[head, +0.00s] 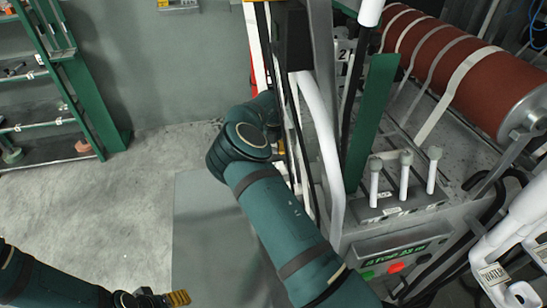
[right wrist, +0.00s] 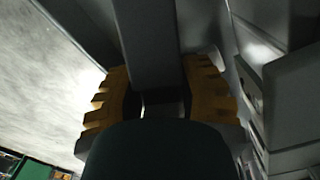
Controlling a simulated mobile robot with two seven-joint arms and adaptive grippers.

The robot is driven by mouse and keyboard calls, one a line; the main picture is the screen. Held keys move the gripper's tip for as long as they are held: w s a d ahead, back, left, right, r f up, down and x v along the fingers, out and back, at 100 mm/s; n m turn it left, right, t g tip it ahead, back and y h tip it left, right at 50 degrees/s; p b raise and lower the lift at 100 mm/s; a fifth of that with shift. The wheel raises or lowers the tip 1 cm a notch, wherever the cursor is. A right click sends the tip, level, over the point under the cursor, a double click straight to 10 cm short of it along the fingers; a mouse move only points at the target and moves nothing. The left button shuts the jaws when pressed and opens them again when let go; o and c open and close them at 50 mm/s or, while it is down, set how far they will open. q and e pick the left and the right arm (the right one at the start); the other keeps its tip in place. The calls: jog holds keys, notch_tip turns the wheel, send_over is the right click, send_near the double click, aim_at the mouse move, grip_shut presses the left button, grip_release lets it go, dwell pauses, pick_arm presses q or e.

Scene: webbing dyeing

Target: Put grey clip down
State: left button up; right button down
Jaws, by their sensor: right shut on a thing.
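In the right wrist view my right gripper (right wrist: 158,103) has its yellow toothed fingers on both sides of a dark grey bar-like piece, the grey clip (right wrist: 148,45). It is shut on it. The picture is dark, and the clip's outline is hard to make out. In the head view my right arm reaches up to the machine's upright posts, and its gripper and the clip are hidden there. My left gripper (head: 178,298) shows only partly at the bottom edge, away from the machine, and its opening cannot be made out.
The machine has a red-brown roller (head: 450,75) wound with pale webbing, a green panel (head: 372,122) and three white-stemmed levers (head: 404,178). A white pipe (head: 322,140) stands close to my right arm. A green shelf (head: 85,85) is at the left; the floor (head: 100,210) between is clear.

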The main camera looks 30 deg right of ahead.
jog(key=shift+f, duration=1.9)
jog(key=c, duration=0.9)
grip_release()
jog(key=shift+c, duration=0.2)
notch_tip(320, 180, up, 12)
jog(key=shift+r+p, duration=0.1)
jog(key=shift+p, duration=0.45)
